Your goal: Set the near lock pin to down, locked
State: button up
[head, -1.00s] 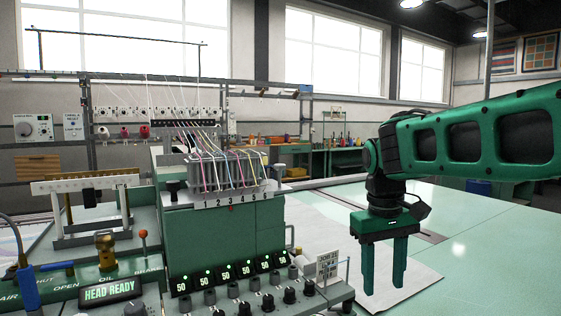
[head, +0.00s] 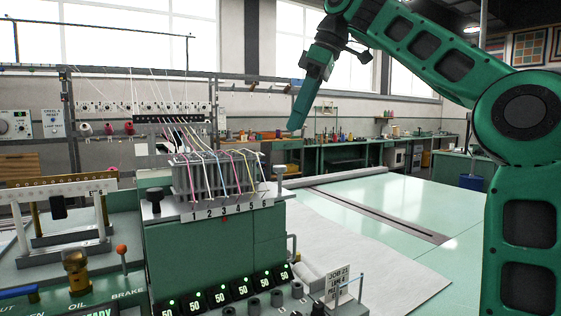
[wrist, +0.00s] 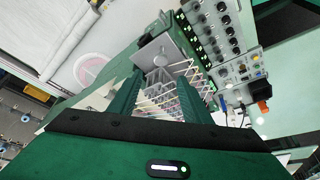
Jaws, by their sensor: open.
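The green tufting head (head: 215,255) carries a rack of numbered yarn guides (head: 218,180). A black-knobbed pin (head: 154,195) stands on the metal plate at its left end, the end closer to the camera. A similar pin (head: 279,171) stands on the plate at the right end. I cannot tell how deep either pin sits. My gripper (head: 298,122) is above and beyond the head's right end, tilted downward and empty. In the wrist view my gripper (wrist: 158,98) has its two fingers apart, with the yarn guides and a metal end plate (wrist: 163,52) between and beyond them.
Yarn strands (head: 185,105) run from the rear rail to the guides. Lit displays (head: 220,297) and knobs line the front. A brake lever (head: 122,254) and brass oil valve (head: 76,270) are at left. The pale green table (head: 390,205) at right is mostly clear.

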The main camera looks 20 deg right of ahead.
aim_at(283, 166)
jog(key=x, duration=1)
jog(key=shift+w+f, duration=0.1)
jog(key=shift+f, duration=0.15)
